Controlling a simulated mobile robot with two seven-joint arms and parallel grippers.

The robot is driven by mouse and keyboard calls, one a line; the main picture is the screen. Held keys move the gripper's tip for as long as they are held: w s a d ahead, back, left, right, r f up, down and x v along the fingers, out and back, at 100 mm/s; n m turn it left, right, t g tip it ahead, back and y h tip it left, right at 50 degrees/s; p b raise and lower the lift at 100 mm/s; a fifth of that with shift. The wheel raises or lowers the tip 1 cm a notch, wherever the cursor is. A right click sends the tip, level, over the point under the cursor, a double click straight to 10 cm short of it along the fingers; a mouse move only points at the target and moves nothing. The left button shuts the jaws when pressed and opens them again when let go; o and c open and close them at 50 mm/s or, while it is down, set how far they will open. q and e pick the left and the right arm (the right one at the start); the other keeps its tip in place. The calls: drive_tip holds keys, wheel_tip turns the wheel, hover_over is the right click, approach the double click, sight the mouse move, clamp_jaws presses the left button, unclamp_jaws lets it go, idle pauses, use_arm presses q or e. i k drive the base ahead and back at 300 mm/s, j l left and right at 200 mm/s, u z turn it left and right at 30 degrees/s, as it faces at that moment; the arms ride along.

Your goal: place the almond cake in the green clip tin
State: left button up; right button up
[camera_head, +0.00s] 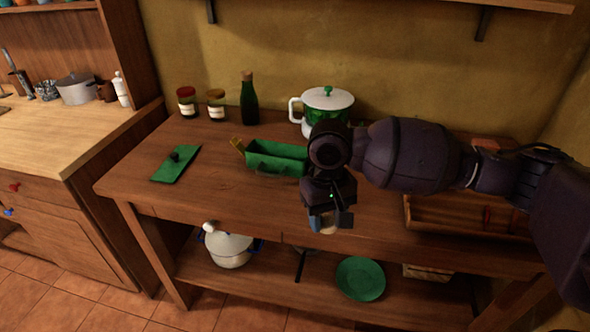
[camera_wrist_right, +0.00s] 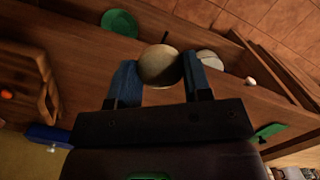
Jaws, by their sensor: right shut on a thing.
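My right gripper (camera_head: 325,222) is shut on a round, pale tan cake, which looks like the almond cake (camera_wrist_right: 160,65). The cake sits between the two blue fingers in the right wrist view, and only a sliver of it shows in the head view. The gripper hangs over the front part of the brown counter, to the right of and nearer than the green clip tin (camera_head: 279,151). The tin is a green oblong box, open at the top, with a yellowish piece at its left end. My left gripper is not in view.
A flat green piece with a dark knob (camera_head: 175,163) lies left of the tin. Two jars, a green bottle (camera_head: 249,98) and a white-lidded green pot (camera_head: 327,108) stand behind. A wooden tray (camera_head: 450,215) is at right. A green plate (camera_head: 360,279) and white pot (camera_head: 229,248) are below.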

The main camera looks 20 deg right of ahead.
sight(290, 168)
drive_tip(key=i+l, duration=0.1)
drive_tip(key=l, duration=0.35)
drive_tip(key=i+l, duration=0.1)
drive_tip(key=l, duration=0.35)
drive_tip(key=l+u, duration=0.1)
drive_tip(key=l, duration=0.35)
drive_tip(key=i+u, duration=0.1)
drive_tip(key=u, duration=1)
